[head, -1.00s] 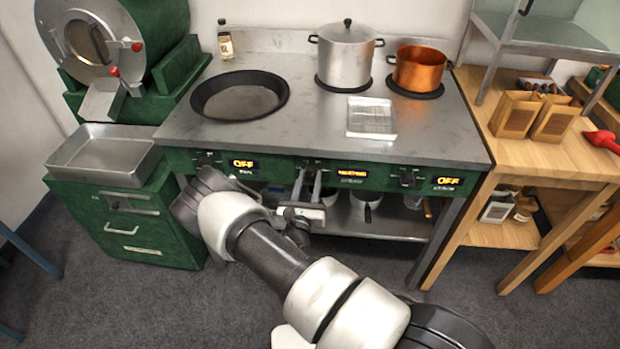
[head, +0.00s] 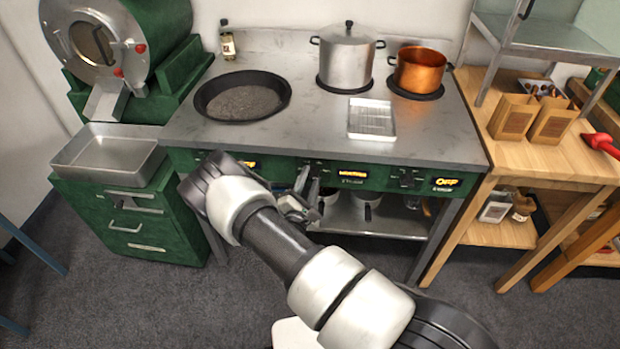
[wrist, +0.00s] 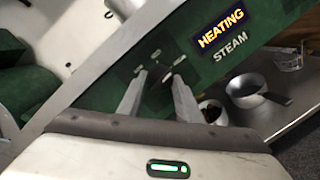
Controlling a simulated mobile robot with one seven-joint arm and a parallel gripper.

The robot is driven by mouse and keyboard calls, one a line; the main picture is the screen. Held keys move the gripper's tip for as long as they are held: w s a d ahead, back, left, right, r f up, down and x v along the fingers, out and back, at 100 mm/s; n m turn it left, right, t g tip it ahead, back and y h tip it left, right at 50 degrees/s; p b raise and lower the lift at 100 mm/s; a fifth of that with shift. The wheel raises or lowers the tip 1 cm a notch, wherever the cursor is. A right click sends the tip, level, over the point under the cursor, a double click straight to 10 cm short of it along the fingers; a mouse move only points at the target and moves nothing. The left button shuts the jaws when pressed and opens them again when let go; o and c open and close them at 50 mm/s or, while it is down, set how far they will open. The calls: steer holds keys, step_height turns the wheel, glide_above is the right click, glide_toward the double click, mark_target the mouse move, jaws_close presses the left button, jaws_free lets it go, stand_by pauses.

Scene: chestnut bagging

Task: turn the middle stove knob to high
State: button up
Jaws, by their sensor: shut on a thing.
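The middle stove knob (wrist: 162,80) is a dark knob on the green front panel in the wrist view, with small markings around it. My gripper (wrist: 161,76) has a pale finger on each side of the knob and is shut on it. The middle display (wrist: 221,29) beside it reads HEATING, with STEAM printed below. In the head view my gripper (head: 308,172) reaches the panel just left of the middle display (head: 353,173). There the fingers and wrist largely hide the knob. Its exact pointing direction is too small to tell.
The right knob (head: 409,178) stands by a display (head: 446,183) reading OFF. My wrist partly covers the left knob and display. A dark pan (head: 241,97), silver pot (head: 345,57) and copper pot (head: 419,70) stand on the stove. A shelf with containers lies below the panel.

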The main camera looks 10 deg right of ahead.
steer(key=shift+m, duration=0.9)
steer(key=o, duration=1)
steer(key=shift+o, duration=0.2)
steer(key=v, duration=1.7)
steer(key=shift+s+a+p, duration=0.2)
steer(key=shift+p, duration=0.2)
steer(key=shift+r, duration=0.15)
